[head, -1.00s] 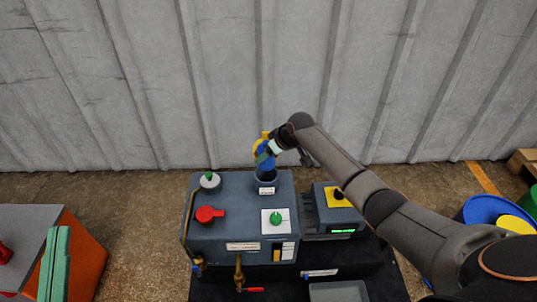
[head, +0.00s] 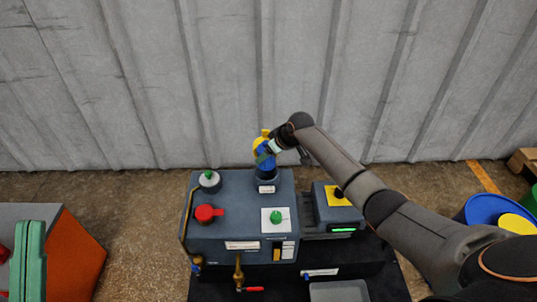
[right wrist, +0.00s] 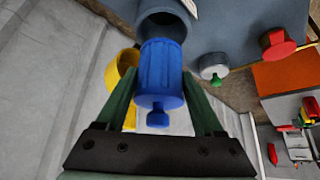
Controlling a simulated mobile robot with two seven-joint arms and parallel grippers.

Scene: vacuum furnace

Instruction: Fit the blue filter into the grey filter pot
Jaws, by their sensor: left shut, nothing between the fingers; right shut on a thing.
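The blue filter (right wrist: 162,72) is ribbed, with a blue knob on its near end. My right gripper (right wrist: 163,112) is shut on it, a green finger on each side. In the right wrist view its far end is at the mouth of the grey filter pot (right wrist: 168,20); I cannot tell how far inside it is. In the head view the filter (head: 264,162) is upright above the pot (head: 267,181), partly hidden by my right gripper (head: 268,150). My left gripper (head: 30,260) is shut and empty at the lower left, away from the pot.
A yellow ring-shaped part (right wrist: 118,72) stands close behind the filter. The machine's top carries a red handle (head: 208,213), a green knob (head: 276,217) and a grey cap with a green knob (head: 209,180). A corrugated wall (head: 180,90) rises behind.

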